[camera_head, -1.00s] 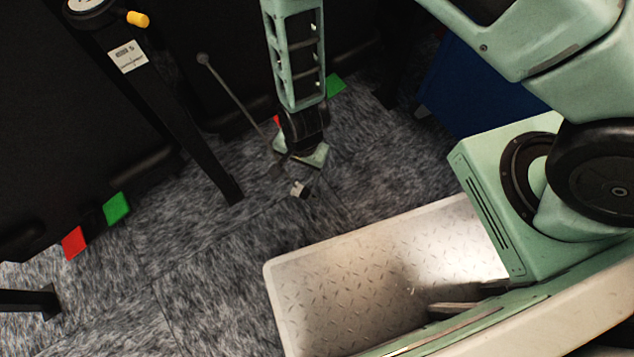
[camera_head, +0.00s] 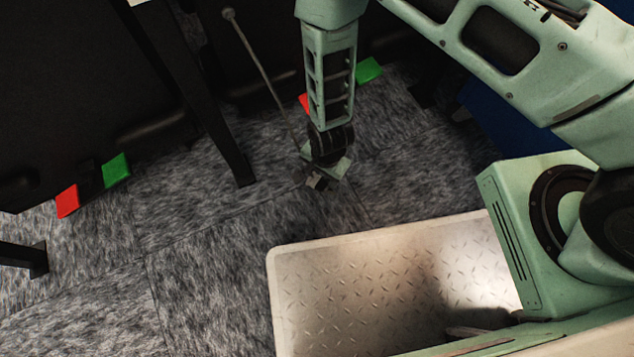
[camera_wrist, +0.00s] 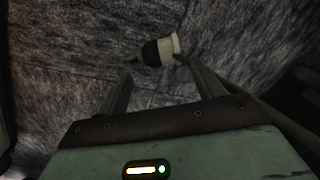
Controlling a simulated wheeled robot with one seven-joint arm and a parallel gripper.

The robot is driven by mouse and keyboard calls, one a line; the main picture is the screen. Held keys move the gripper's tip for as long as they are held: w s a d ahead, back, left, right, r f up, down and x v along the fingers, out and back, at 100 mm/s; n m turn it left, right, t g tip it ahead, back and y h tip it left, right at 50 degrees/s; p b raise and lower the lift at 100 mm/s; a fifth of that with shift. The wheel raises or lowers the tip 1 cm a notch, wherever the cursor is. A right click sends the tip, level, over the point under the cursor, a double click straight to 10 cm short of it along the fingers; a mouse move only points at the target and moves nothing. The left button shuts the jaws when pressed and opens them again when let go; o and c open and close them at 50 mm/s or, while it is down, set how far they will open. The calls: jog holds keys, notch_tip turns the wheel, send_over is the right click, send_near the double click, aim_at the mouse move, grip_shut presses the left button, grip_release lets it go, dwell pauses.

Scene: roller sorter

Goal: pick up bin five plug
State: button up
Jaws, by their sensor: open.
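The plug, a small white and black piece, lies on the grey carpet. In the wrist view the plug (camera_wrist: 164,49) is on its side, just beyond and between my fingertips, its white end to the right. My gripper (camera_wrist: 158,72) is open and empty there, with a finger on either side below the plug. In the head view my gripper (camera_head: 326,172) points down near the floor, right by the plug (camera_head: 315,182), which it partly hides. I cannot tell whether a finger touches the plug.
A pale tread-plate tray (camera_head: 345,285), part of my base, is in front. A dark table leg (camera_head: 205,110) and a thin rod (camera_head: 258,72) stand left of my arm. Red (camera_head: 67,201) and green (camera_head: 116,170) tabs line the dark furniture. Carpet between is clear.

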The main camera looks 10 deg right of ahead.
aim_at(318, 178)
jog(key=f+b, duration=0.4)
jog(key=f, duration=0.1)
jog(key=shift+w+a, duration=0.35)
jog(key=shift+a, duration=0.05)
jog(key=shift+c, duration=0.4)
jog(key=c, duration=1)
notch_tip(318, 178, up, 10)
jog(key=p, duration=0.6)
